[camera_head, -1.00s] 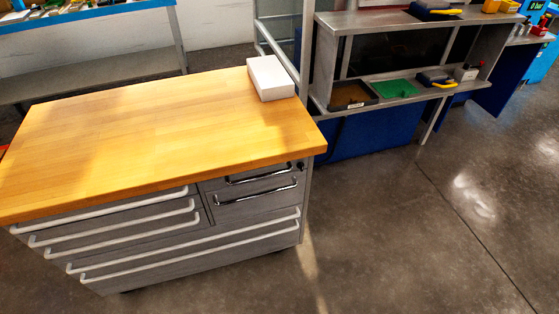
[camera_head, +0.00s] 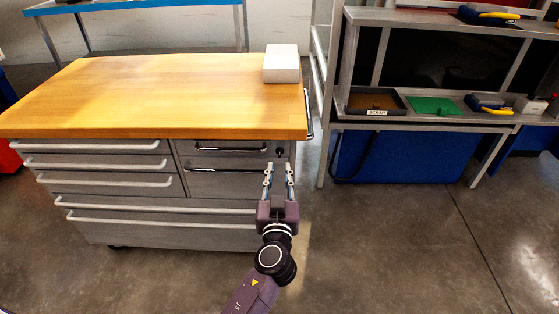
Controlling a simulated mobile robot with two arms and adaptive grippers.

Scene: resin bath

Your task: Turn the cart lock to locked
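The tool cart (camera_head: 130,188) has a wooden top and grey drawers with pale handles. A small dark lock (camera_head: 279,152) sits at the upper right of its drawer front, right of the top short drawer's handle. I cannot tell which way the lock is turned. My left gripper (camera_head: 278,172) reaches up from below, with its two fingers apart and nothing between them. In the picture its fingertips are just below the lock; I cannot tell how far in front of it they are. My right gripper is not in view.
A white box (camera_head: 282,65) stands on the cart top's back right corner. A grey metal bench (camera_head: 440,122) with trays and a blue panel below stands to the right. Concrete floor (camera_head: 390,240) is clear in front and at the right.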

